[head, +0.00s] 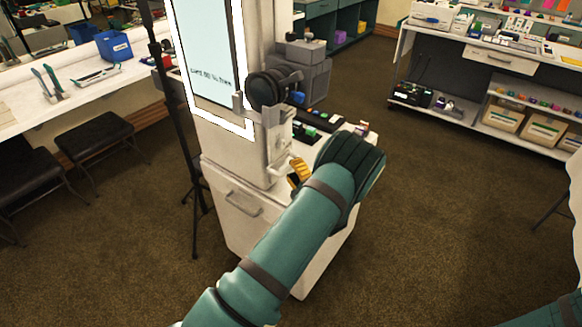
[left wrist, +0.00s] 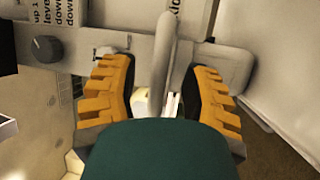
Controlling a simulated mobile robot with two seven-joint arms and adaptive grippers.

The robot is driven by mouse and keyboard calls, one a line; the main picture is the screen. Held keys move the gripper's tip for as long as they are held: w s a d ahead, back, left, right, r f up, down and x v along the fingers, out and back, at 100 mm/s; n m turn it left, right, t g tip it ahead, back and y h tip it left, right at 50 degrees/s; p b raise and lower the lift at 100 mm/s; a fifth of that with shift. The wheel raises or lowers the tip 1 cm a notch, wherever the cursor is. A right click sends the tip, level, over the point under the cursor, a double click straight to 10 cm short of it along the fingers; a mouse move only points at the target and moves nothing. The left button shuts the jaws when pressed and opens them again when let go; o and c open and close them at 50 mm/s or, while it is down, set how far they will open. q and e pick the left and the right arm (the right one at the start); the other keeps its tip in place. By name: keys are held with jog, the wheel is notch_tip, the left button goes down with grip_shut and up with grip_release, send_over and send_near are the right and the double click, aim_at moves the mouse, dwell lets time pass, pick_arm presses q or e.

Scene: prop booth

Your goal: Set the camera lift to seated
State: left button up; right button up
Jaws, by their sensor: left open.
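The camera lift is on the front of a white booth column (head: 235,155). A round black camera (head: 268,90) sits on its bracket beside the lit panel. In the left wrist view a grey upright lever (left wrist: 163,60) stands in front of a pale plate. Printed labels (left wrist: 50,10) show behind it, partly cut off; "level" and "down" can be read. My left gripper (head: 298,172) is open, its yellow fingers on either side of the lever in the left wrist view (left wrist: 163,85). I cannot tell whether they touch it. My teal hand hides the lever's lower part. My right gripper is out of view.
A dark round knob (left wrist: 45,48) is left of the lever. The booth's drawer cabinet (head: 235,215) stands below, with a black tripod (head: 190,150) to its left. Stools (head: 95,138) are at left, shelves (head: 500,90) at back right.

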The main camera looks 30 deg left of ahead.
pick_arm(q)
jog(key=shift+x, duration=1.15)
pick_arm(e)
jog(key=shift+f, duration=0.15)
pick_arm(q)
grip_shut()
notch_tip(320, 180, up, 13)
jog(key=p, duration=1)
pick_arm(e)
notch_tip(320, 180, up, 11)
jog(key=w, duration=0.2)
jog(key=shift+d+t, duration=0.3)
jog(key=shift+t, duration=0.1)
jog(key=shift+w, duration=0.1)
pick_arm(q)
grip_release()
jog(key=shift+d, duration=0.1)
